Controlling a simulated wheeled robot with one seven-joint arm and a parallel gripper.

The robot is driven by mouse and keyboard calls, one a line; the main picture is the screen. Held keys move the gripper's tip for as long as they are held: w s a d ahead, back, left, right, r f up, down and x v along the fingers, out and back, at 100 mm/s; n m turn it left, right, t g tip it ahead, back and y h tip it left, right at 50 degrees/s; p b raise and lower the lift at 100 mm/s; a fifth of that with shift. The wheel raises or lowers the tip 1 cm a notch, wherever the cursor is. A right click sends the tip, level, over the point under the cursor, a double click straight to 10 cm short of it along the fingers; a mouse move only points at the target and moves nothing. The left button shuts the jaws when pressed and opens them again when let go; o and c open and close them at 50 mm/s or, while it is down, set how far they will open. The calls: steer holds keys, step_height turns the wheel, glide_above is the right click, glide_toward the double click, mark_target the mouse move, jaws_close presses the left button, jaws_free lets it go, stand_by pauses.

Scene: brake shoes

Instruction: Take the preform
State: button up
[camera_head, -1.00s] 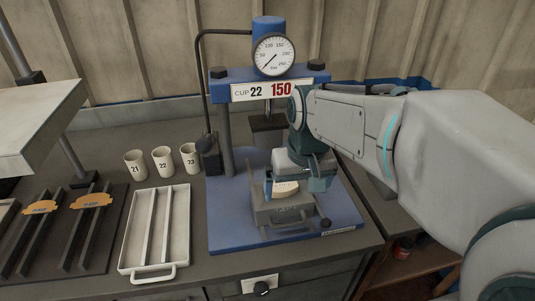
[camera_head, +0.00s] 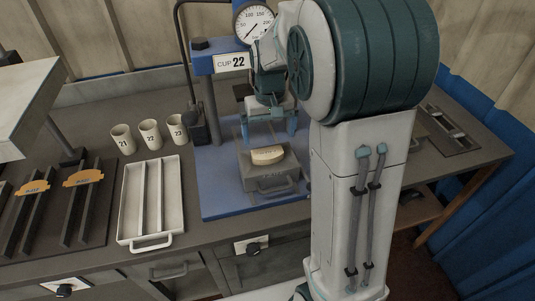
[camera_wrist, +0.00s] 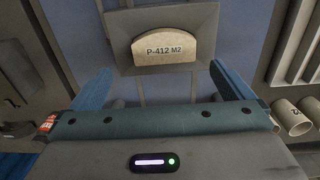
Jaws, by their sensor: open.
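The preform (camera_head: 267,155) is a tan block with an arched edge. It rests on the grey handled mould (camera_head: 272,177) on the blue press base. In the wrist view the preform (camera_wrist: 173,50) reads "P-412 M2" and lies ahead of the fingers, still on the mould (camera_wrist: 205,22). My gripper (camera_head: 269,130) is open and empty, just above and behind the preform, with its blue fingers pointing down. In the wrist view the two fingers of my gripper (camera_wrist: 160,72) are spread wide to either side, apart from the preform.
The blue press (camera_head: 222,190) has a gauge and a "CUP 22" sign. Numbered cups (camera_head: 150,134) stand left of it, with a white divided tray (camera_head: 130,208) in front. Racks with orange tags (camera_head: 83,178) are further left. A dark tray (camera_head: 450,130) lies at right.

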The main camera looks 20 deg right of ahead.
mark_target(268, 152)
steer(key=shift+s+a+f+p, duration=0.15)
steer(key=shift+f+p, duration=0.1)
steer(key=shift+f, duration=1.25)
steer(key=shift+a+f+p, duration=0.15)
steer(key=shift+f+p, duration=0.1)
steer(key=shift+f, duration=1.25)
steer(key=c, duration=1.1)
